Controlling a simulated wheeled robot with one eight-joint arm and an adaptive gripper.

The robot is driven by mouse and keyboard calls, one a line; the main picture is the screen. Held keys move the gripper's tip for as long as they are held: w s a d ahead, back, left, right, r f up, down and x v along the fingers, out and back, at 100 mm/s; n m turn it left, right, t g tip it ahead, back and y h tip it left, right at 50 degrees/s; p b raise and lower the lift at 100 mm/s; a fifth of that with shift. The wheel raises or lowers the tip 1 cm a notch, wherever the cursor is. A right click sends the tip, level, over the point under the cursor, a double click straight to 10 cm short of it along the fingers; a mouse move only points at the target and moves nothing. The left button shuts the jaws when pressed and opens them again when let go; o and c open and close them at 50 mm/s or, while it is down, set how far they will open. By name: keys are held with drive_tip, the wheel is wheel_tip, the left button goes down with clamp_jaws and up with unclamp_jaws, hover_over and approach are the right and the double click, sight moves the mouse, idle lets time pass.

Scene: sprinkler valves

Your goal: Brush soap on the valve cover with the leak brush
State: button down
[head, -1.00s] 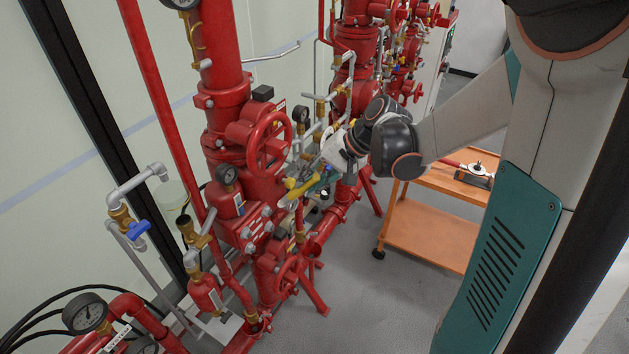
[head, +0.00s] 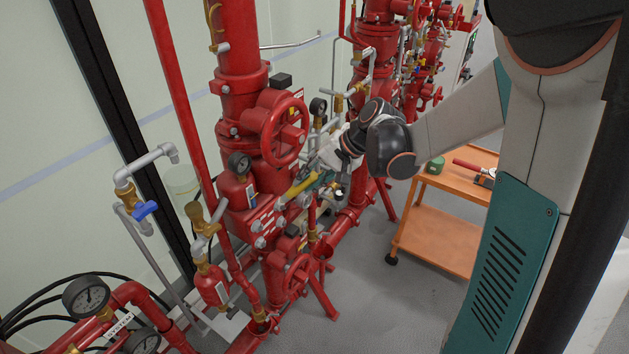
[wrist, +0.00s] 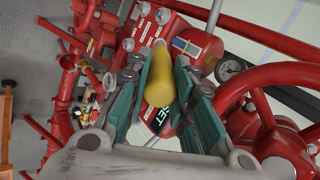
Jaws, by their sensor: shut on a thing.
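My gripper (head: 322,176) is shut on the leak brush (head: 301,186), with its yellow handle between the teal fingers. In the wrist view the yellow handle (wrist: 160,82) shows between the two fingers (wrist: 158,92), pointing away from the wrist. The bristles are hidden or too small to make out. The valve cover (head: 264,224) is the red bolted plate on the front of the near valve, low and left of the gripper. The brush's far end is close to the cover's upper right side; I cannot tell whether they touch.
A red handwheel (head: 283,128) and a gauge (head: 239,163) sit just above the cover. Red pipes crowd around it. An orange cart (head: 440,236) stands at right, with a green container (head: 436,165) on top. Grey floor is open in front.

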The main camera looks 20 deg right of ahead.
drive_tip(key=shift+w+d+b+x, duration=0.1)
drive_tip(key=shift+w+b+x, duration=0.1)
drive_tip(key=shift+b+x, duration=0.55)
drive_tip(key=shift+w+d+b+x, duration=0.15)
drive_tip(key=shift+b+x, duration=0.3)
drive_tip(key=shift+x, duration=0.65)
drive_tip(key=shift+w+b+x, duration=0.2)
drive_tip(key=shift+b+x, duration=0.4)
drive_tip(key=shift+x, duration=0.3)
drive_tip(key=shift+r, duration=0.25)
drive_tip(key=shift+s+d+r+p, duration=0.3)
drive_tip(key=shift+s+r+p, duration=0.05)
drive_tip(key=shift+r+p, duration=0.1)
drive_tip(key=s+p+v, duration=0.1)
drive_tip(key=p+v, duration=0.2)
drive_tip(key=v, duration=0.3)
drive_tip(key=s+a+p+v, duration=0.1)
drive_tip(key=p+v, duration=0.2)
drive_tip(key=v, duration=0.3)
drive_tip(key=shift+s+f, duration=0.2)
drive_tip(key=shift+s, duration=0.3)
drive_tip(key=shift+d, duration=0.1)
